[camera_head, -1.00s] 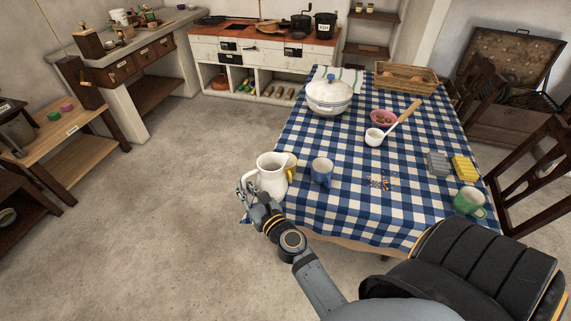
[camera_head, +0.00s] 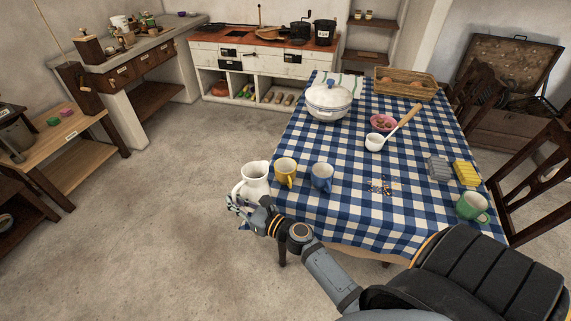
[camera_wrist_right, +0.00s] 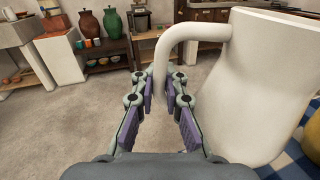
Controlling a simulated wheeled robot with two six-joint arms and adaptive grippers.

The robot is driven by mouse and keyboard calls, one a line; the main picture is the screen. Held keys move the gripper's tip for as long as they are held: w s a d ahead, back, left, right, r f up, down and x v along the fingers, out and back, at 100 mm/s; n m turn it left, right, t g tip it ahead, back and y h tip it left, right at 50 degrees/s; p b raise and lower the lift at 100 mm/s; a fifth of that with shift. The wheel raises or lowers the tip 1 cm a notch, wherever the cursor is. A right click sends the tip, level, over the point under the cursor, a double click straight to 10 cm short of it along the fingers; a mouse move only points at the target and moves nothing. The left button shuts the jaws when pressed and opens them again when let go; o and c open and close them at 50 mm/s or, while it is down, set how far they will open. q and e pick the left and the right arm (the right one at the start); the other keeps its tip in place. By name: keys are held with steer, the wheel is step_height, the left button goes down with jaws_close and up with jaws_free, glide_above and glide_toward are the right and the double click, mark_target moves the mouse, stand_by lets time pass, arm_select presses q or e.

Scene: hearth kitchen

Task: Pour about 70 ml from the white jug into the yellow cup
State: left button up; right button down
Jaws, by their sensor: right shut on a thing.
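The white jug (camera_head: 253,180) is at the left edge of the checked table, upright or nearly so, just left of the yellow cup (camera_head: 286,171). My right gripper (camera_head: 235,203) is shut on the jug's handle. In the right wrist view the handle (camera_wrist_right: 180,42) runs down between the gripper's fingers (camera_wrist_right: 165,85), and the jug's body (camera_wrist_right: 250,90) fills the right side. The yellow cup stands upright on the table, and a sliver of it (camera_wrist_right: 312,135) shows at the right edge there. I cannot see the jug's contents. My left gripper is not in view.
A blue mug (camera_head: 322,177) stands right of the yellow cup. A white tureen (camera_head: 328,99), a ladle (camera_head: 376,141), a pink bowl (camera_head: 383,122), sponges (camera_head: 466,173) and a green mug (camera_head: 472,206) are also on the table (camera_head: 340,215). Open floor lies to the left.

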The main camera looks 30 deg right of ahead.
mark_target(243, 172)
steer(key=shift+w+d+r+m+p, duration=0.1)
steer(key=shift+d+r+m+p, duration=0.15)
steer(key=shift+r+m+p, duration=0.45)
steer(key=shift+w+d+r+m+p, duration=0.15)
steer(key=shift+d+r+m, duration=0.15)
steer(key=shift+r+m, duration=0.15)
steer(key=shift+w+d+r+m+p, duration=0.15)
steer(key=shift+d+r+m, duration=0.1)
steer(key=shift+r+m, duration=0.15)
steer(key=shift+d+r+m+t, duration=0.3)
steer(key=shift+d+r+m, duration=0.2)
steer(key=shift+m, duration=0.15)
steer(key=shift+w+d+r+m+p, duration=0.2)
steer(key=shift+d+r+m, duration=0.05)
steer(key=shift+d+m, duration=0.3)
steer(key=shift+w+d+r+m+p, duration=0.2)
steer(key=shift+d+m, duration=0.2)
steer(key=shift+m, duration=0.15)
steer(key=shift+w+d+r+m+t+p, duration=0.1)
steer(key=shift+d+r+m+t+p, duration=0.2)
steer(key=shift+m, duration=0.55)
steer(key=shift+w+d+r+m+t+p, duration=0.15)
steer(key=shift+d+r+m, duration=0.25)
steer(key=shift+m, duration=0.45)
steer(key=shift+w+d+r+m+h+p, duration=0.1)
steer(key=shift+d+r+m+h+p, duration=0.2)
steer(key=shift+d+r+m+p, duration=0.55)
